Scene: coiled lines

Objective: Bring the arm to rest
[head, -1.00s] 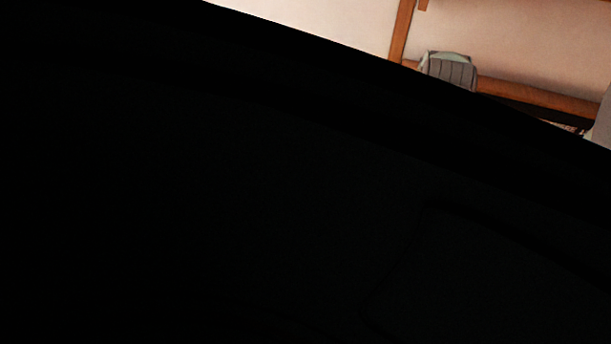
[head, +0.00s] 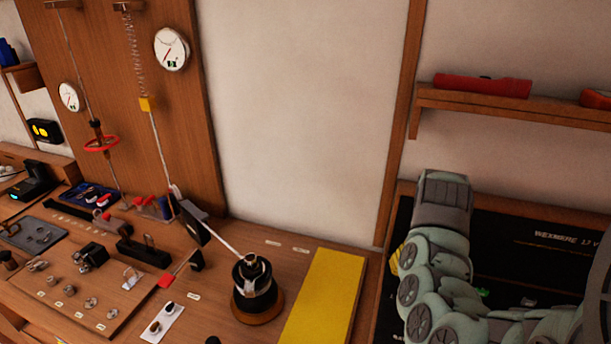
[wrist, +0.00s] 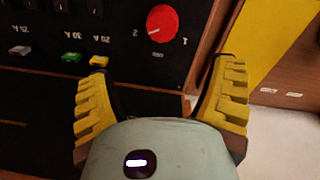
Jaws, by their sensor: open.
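My gripper (wrist: 160,68) is open and empty in the wrist view, its two yellow ribbed fingers spread apart. Between and beyond them is a black panel with a red knob (wrist: 162,24). In the head view my grey-green arm (head: 435,270) is folded on the right, in front of the black panel (head: 545,225). Only a bit of yellow finger shows at the arm's left side; the rest of the gripper is hidden there.
A yellow board (head: 322,300) lies on the wooden bench left of my arm. A black coil device (head: 256,290) stands beside it. Small parts lie further left. A shelf (head: 500,105) with a red cylinder (head: 482,86) is above. Small coloured blocks (wrist: 70,59) sit on the panel.

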